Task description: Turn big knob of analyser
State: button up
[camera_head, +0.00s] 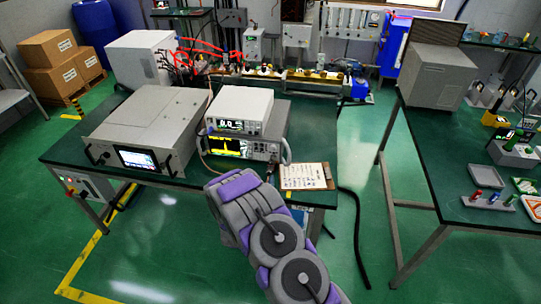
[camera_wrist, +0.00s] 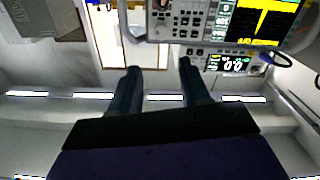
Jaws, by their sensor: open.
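The analyser (camera_head: 232,148) with a yellow trace on its screen sits on the green table, under a white instrument (camera_head: 240,108). In the wrist view the analyser's button panel (camera_wrist: 190,22) shows upside down along the top. My arm hides the gripper in the head view.
A clipboard (camera_head: 304,176) lies right of the analyser at the table's front edge. A large grey rack unit (camera_head: 150,130) stands to the left. A second green table (camera_head: 435,150) is at right. Floor between the tables is mostly clear, with a black cable (camera_head: 357,235).

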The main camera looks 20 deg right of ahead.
aim_at(272, 150)
jog(key=b+x, duration=0.3)
jog(key=x, duration=1.1)
jog(key=shift+w+d, duration=0.15)
jog(key=shift+w, duration=0.2)
jog(key=shift+w+d, duration=0.25)
jog(key=shift+w, duration=0.4)
jog(key=shift+w+d, duration=0.35)
jog(key=shift+c, duration=0.2)
jog(key=c, duration=0.7)
